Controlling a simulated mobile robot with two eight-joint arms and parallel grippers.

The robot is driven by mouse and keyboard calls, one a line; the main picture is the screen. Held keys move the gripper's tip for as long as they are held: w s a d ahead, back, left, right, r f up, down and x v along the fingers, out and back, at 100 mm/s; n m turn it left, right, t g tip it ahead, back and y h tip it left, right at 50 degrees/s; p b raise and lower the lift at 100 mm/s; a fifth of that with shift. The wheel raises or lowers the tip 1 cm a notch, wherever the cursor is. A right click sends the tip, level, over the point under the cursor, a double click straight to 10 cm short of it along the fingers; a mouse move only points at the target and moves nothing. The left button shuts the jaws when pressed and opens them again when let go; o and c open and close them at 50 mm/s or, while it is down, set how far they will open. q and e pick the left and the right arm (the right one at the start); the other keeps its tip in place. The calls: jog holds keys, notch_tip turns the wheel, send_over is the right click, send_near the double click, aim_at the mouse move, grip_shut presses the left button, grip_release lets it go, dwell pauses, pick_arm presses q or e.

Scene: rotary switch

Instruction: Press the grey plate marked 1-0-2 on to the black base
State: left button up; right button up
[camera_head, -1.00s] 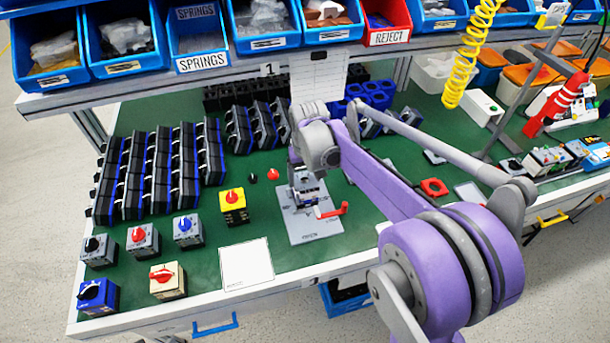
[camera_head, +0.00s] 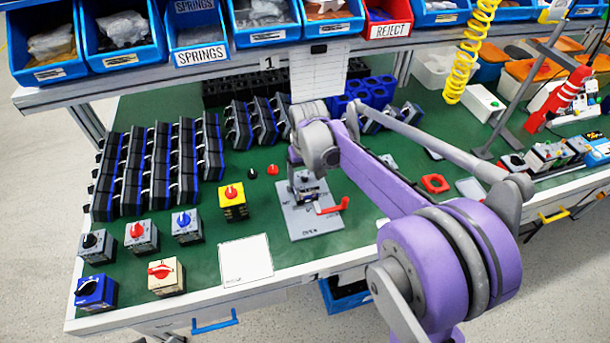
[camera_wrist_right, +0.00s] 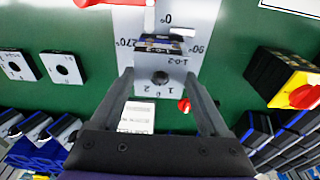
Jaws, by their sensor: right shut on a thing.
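My right gripper (camera_head: 303,178) is over the grey angle-marked fixture board (camera_head: 325,222) in the head view. In the right wrist view, the right gripper (camera_wrist_right: 160,78) has its fingers on both sides of a grey plate (camera_wrist_right: 158,90) with a round hole and the marks 1, 0 and 2, and is shut on it. A dark block with a 1-0-2 label (camera_wrist_right: 180,60) shows just beyond the plate. I cannot tell whether it is the black base, or whether the plate touches it. My wrist hides much of this spot in the head view. My left gripper is not in view.
A red handle (camera_head: 333,209) sticks out at the fixture's right. A yellow switch with a red knob (camera_head: 233,203) stands to its left. Loose red (camera_head: 272,170) and black (camera_head: 252,173) knobs lie behind. Rows of black parts (camera_head: 160,170) fill the back left. A white sheet (camera_head: 245,260) lies in front.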

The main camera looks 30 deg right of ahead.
jog(key=o, duration=1.2)
notch_tip(320, 180, up, 11)
jog(key=s+p, duration=0.1)
jog(key=s+a+f+n+t+p, duration=0.1)
jog(key=s+a, duration=0.4)
jog(key=s, duration=0.5)
jog(key=s+a+f+n+t+p, duration=0.1)
jog(key=s+a+f+t+p, duration=0.2)
jog(key=s, duration=0.7)
notch_tip(320, 180, down, 2)
jog(key=shift+s+a+f+n+p, duration=0.15)
jog(key=shift+a+n+p, duration=0.2)
jog(key=shift+a, duration=0.85)
